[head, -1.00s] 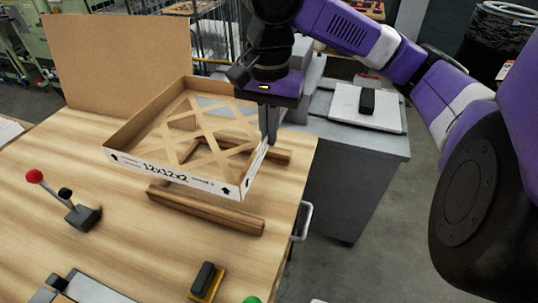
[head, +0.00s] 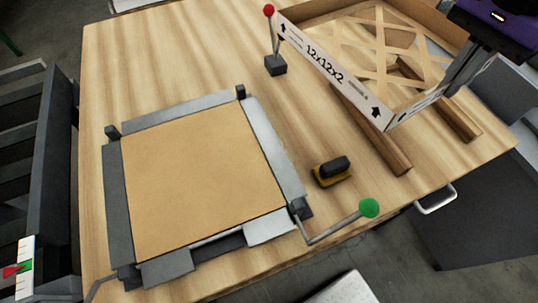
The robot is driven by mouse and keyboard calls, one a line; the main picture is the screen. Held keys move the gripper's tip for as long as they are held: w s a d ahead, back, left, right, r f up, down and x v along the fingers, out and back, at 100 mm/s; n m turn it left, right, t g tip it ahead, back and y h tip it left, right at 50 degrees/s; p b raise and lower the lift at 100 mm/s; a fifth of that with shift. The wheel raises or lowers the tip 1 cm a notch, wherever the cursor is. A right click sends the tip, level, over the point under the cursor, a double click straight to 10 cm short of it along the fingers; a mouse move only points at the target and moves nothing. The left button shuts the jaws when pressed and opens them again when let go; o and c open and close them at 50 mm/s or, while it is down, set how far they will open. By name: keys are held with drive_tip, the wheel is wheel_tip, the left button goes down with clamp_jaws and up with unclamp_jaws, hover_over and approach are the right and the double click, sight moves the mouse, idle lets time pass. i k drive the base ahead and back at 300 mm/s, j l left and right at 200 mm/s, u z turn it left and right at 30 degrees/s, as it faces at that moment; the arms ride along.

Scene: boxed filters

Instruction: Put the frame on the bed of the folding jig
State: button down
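The frame (head: 350,79) is a shallow square cardboard tray marked "12x12x2", with a lattice of strips across it. It is at the upper right, over two wooden rails (head: 385,137). My gripper (head: 462,78) is at its near right wall, fingers pointing down at the wall and seemingly closed on it. The fingertips are partly hidden. The folding jig (head: 117,205) stands at the left, with grey metal edges and dark corner posts. Its bed (head: 200,175) is covered by a flat tan sheet and has no frame on it.
A red-knobbed lever (head: 275,62) stands between the jig and the frame. A yellow-based black block (head: 332,171) and a green-knobbed crank (head: 368,208) lie right of the jig. The wooden table (head: 170,60) is clear behind the jig. A dark rack (head: 45,160) is at far left.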

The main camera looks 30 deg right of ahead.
sight(194, 168)
drive_tip(key=i+j+u, duration=0.15)
drive_tip(key=u, duration=0.2)
drive_tip(key=i+j+u, duration=0.15)
drive_tip(key=u, duration=0.15)
drive_tip(key=i+u, duration=0.35)
drive_tip(key=k+j, duration=0.05)
drive_tip(key=k, duration=0.05)
